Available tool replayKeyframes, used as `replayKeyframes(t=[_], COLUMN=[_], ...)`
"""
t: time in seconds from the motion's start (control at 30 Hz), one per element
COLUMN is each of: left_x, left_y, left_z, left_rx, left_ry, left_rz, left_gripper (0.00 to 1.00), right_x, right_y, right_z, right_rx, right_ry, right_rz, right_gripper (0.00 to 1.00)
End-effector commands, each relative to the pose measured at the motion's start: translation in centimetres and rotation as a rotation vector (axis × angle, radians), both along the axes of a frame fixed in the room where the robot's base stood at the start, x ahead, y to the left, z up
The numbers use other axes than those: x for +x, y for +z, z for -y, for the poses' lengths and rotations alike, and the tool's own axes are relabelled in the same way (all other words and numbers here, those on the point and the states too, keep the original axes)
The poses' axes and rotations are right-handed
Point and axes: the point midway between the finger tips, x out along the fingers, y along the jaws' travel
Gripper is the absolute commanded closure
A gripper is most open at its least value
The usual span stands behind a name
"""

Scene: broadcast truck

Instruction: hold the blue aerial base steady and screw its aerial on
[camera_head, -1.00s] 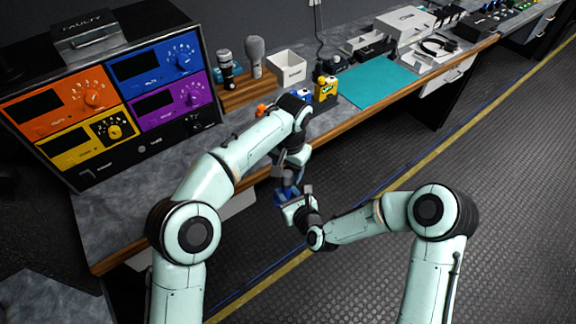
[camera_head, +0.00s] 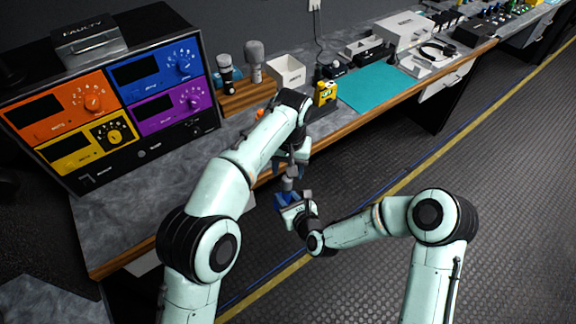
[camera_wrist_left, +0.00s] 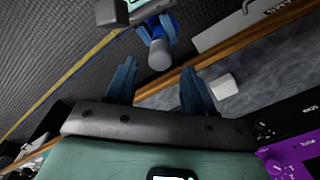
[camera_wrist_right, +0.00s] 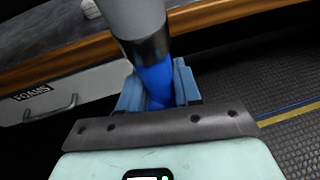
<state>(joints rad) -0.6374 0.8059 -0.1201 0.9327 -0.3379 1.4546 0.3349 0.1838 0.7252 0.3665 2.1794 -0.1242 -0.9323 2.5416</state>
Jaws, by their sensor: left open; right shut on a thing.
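My right gripper (camera_head: 288,203) is shut on the blue aerial base (camera_wrist_right: 158,82) and holds it over the floor in front of the bench. A thick grey cylinder, apparently the aerial (camera_wrist_right: 135,18), stands on the base with a dark collar at the joint. In the left wrist view the grey rounded end of the aerial (camera_wrist_left: 160,55) points toward my left gripper. My left gripper (camera_wrist_left: 158,90) is open and empty, with a finger on each side and the aerial's end beyond the tips. In the head view the grey aerial (camera_head: 288,184) shows small between the grippers. Whether the thread is tight cannot be seen.
The bench's wooden front edge (camera_head: 345,128) runs just behind my grippers. On it stand a rack of coloured units (camera_head: 115,90), a microphone block (camera_head: 250,93), a white bin (camera_head: 286,72), a yellow device (camera_head: 326,93) and a teal mat (camera_head: 375,87). The floor at right is free.

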Motion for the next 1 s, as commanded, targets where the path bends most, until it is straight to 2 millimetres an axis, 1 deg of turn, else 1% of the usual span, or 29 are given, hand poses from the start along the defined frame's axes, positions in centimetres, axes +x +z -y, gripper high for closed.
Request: replayKeyframes(t=[0.3, 0.4, 0.5, 0.6, 0.87, 0.9, 0.93, 0.97, 1.0], left_x=[0.1, 0.2, 0.3, 0.3, 0.3, 0.3, 0.3, 0.3, 0.3], left_y=[-4.9, -6.1, -6.9, -7.3, -7.4, -7.4, -7.4, -7.4, -7.4], left_z=[-0.2, -0.2, -0.3, -0.3, -0.3, -0.3, -0.3, -0.3, -0.3], left_rx=[0.002, 0.001, 0.001, 0.000, 0.000, 0.000, 0.000, 0.000, 0.000], left_ry=[0.000, 0.000, 0.000, 0.000, 0.000, 0.000, 0.000, 0.000, 0.000], left_rz=[-0.003, -0.002, -0.001, 0.000, 0.000, 0.000, 0.000, 0.000, 0.000], left_gripper=[0.47, 0.47, 0.47, 0.47, 0.47, 0.53, 0.63, 0.73, 0.86], right_x=[0.1, 0.1, 0.1, 0.1, 0.1, 0.1, 0.1, 0.1, 0.1], right_y=[0.1, 0.1, 0.1, 0.1, 0.1, 0.1, 0.1, 0.1, 0.1], right_z=[0.0, 0.0, 0.0, 0.0, 0.0, 0.0, 0.0, 0.0, 0.0], right_rx=[0.001, 0.001, 0.001, 0.001, 0.001, 0.001, 0.001, 0.001, 0.001], right_ry=[0.000, 0.000, 0.000, 0.000, 0.000, 0.000, 0.000, 0.000, 0.000], right_rz=[0.004, 0.004, 0.004, 0.004, 0.004, 0.004, 0.004, 0.004, 0.004], right_gripper=[1.00, 1.00, 1.00, 1.00, 1.00, 1.00, 1.00, 1.00, 1.00])
